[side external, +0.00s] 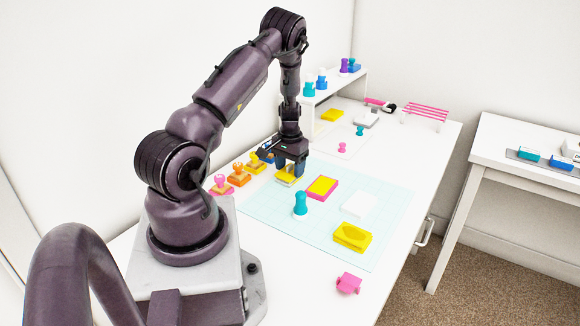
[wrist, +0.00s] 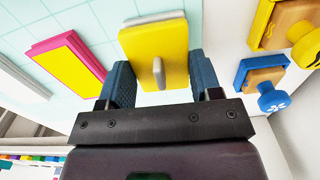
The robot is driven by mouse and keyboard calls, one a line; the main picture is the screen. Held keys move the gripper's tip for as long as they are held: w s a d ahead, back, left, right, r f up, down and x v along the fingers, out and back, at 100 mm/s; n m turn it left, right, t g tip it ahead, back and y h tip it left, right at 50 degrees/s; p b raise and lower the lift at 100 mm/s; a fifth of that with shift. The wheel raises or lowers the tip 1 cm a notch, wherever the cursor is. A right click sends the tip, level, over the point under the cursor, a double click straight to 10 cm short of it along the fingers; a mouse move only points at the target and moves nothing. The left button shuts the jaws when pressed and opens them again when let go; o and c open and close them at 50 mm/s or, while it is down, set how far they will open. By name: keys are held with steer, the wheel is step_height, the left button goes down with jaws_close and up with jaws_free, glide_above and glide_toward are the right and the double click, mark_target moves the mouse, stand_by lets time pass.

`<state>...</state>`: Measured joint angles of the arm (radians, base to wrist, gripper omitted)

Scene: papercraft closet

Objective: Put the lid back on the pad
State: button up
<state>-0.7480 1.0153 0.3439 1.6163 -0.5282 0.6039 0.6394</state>
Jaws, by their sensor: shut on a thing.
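My gripper (side external: 290,167) points down over the back left of the mat, its two blue fingers closed on opposite sides of a yellow lid (wrist: 150,42). The lid is a square yellow block with a small grey knob or handle. A grey layer shows along its far edge; I cannot tell whether it belongs to the lid or lies under it. In the side view the lid (side external: 287,174) is partly hidden by the fingers. An open pad (side external: 322,187), pink-rimmed with a yellow face, lies just to the right, apart from the lid; it also shows in the wrist view (wrist: 68,66).
On the pale blue mat (side external: 264,205) stand a teal stamp (side external: 300,204), a white flat block (side external: 358,204) and a yellow block (side external: 352,237). Several wooden-based stamps line the left edge, including a blue one (wrist: 266,88). A pink stamp (side external: 348,283) lies near the front.

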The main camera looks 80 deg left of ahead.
steer(key=shift+f, duration=0.35)
stand_by(1.1)
steer(key=o, duration=1.2)
steer(key=shift+r, duration=0.1)
steer(key=shift+r, duration=2.9)
jaws_close()
